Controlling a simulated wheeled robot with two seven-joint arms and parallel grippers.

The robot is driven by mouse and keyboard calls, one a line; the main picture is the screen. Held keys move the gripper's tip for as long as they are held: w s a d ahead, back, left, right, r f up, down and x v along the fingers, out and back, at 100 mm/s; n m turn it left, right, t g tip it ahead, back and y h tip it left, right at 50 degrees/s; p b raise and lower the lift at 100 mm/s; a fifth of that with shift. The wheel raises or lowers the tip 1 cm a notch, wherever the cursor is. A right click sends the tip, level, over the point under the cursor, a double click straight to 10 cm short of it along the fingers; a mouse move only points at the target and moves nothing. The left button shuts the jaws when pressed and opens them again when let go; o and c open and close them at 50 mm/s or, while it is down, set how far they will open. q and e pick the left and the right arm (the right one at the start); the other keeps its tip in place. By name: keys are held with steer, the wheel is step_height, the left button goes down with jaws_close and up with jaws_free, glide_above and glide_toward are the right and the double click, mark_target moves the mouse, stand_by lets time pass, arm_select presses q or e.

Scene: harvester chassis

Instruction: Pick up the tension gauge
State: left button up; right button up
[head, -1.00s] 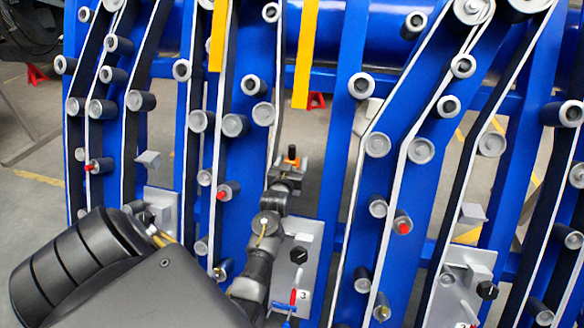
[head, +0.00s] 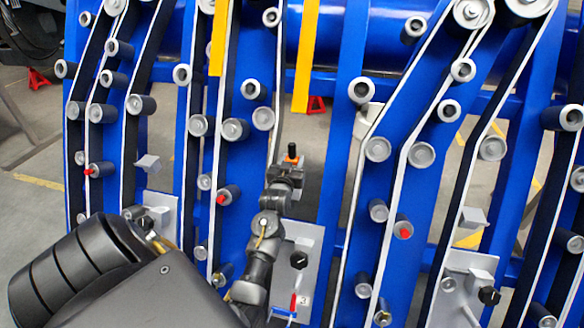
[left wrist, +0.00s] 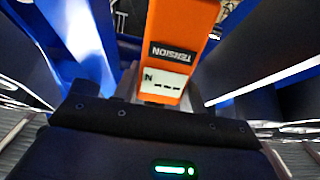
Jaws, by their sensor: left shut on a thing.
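The tension gauge is an orange block with a dark TENSION label and a pale display reading "N" and dashes. It fills the upper middle of the left wrist view (left wrist: 170,45), upside down. In the head view only a small orange tip (head: 291,149) shows above my left gripper (head: 287,168); the rest is hidden or too small to tell. My left gripper is shut on the gauge, in front of the blue harvester frame and close to a belt. The fingertips are not clearly seen in either view. My right gripper is not in view.
Blue uprights (head: 351,170) carry several grey rollers (head: 377,149) and black belts with white edges on both sides of the gripper. Grey plates with black knobs (head: 299,260) stand low at centre and right. Yellow strips (head: 305,55) hang above. Grey floor shows through the gaps.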

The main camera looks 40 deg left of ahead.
arm_select(q)
step_height(320, 180, up, 26)
steer(key=b, duration=0.1)
stand_by(0.5)
